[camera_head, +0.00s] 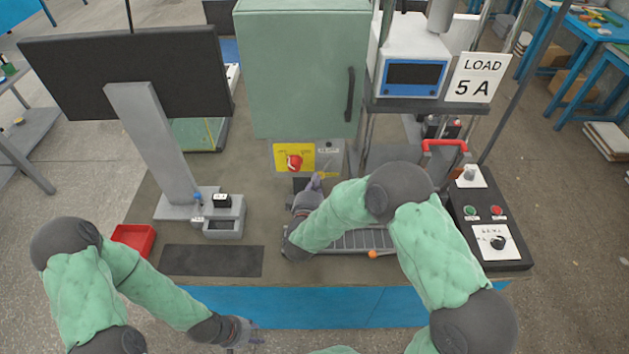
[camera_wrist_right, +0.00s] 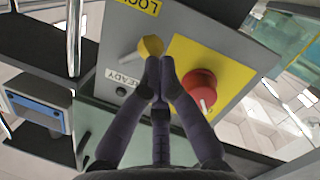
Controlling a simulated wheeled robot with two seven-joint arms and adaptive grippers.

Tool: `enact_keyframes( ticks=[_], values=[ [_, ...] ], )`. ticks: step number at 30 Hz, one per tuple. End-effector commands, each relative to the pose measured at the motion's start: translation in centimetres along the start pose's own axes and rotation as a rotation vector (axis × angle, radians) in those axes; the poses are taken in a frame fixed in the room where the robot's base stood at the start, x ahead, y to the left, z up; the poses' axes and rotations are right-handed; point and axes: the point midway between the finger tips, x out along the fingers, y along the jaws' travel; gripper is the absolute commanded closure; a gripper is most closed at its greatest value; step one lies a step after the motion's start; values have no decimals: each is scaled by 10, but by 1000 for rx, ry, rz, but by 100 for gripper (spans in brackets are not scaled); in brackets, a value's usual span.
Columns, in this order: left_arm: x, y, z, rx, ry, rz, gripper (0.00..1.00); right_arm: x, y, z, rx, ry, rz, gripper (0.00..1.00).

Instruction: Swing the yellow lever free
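The yellow lever (camera_wrist_right: 151,46) is on a grey panel in the right wrist view, with its pale arm pointing left between the "LOCK" and "READY" labels. In the head view the lever (camera_head: 328,174) is a small yellow spot beside my right gripper (camera_head: 316,183). In the wrist view my right gripper (camera_wrist_right: 160,70) has its fingertips together just below the lever's round yellow hub. I see nothing between them; whether they touch the hub I cannot tell. My left gripper (camera_head: 243,333) is low in front of the table edge; its fingers are too small to judge.
A red knob (camera_wrist_right: 200,88) on a yellow plate (camera_wrist_right: 229,63) sits close right of my right fingertips. A control box (camera_head: 489,218) with buttons stands at right, a red bin (camera_head: 134,239) at left.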

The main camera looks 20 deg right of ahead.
Motion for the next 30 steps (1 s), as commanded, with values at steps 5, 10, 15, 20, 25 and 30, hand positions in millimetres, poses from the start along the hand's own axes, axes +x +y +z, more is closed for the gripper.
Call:
enact_keyframes(
  ticks=[5, 10, 15, 20, 25, 30],
  values=[
    [-1, 0, 0, 0, 0, 0, 60, 0, 0, 1, -18, 0, 5, 100],
    [-2, 0, 0, 0, 0, 0, 60, 1, 0, 2, -36, 0, 9, 100],
    [-2, 1, 0, 0, 0, 0, 60, 1, -1, 3, -53, -1, 12, 100],
    [-3, 1, 0, 0, 0, 0, 60, 1, -1, 4, -70, -1, 15, 100],
    [-3, 1, 0, 0, 0, 0, 60, 1, -2, 5, -85, 0, 19, 100],
    [-4, 1, 0, 0, 0, 0, 60, 2, -2, 6, -102, 0, 22, 100]
  ],
)
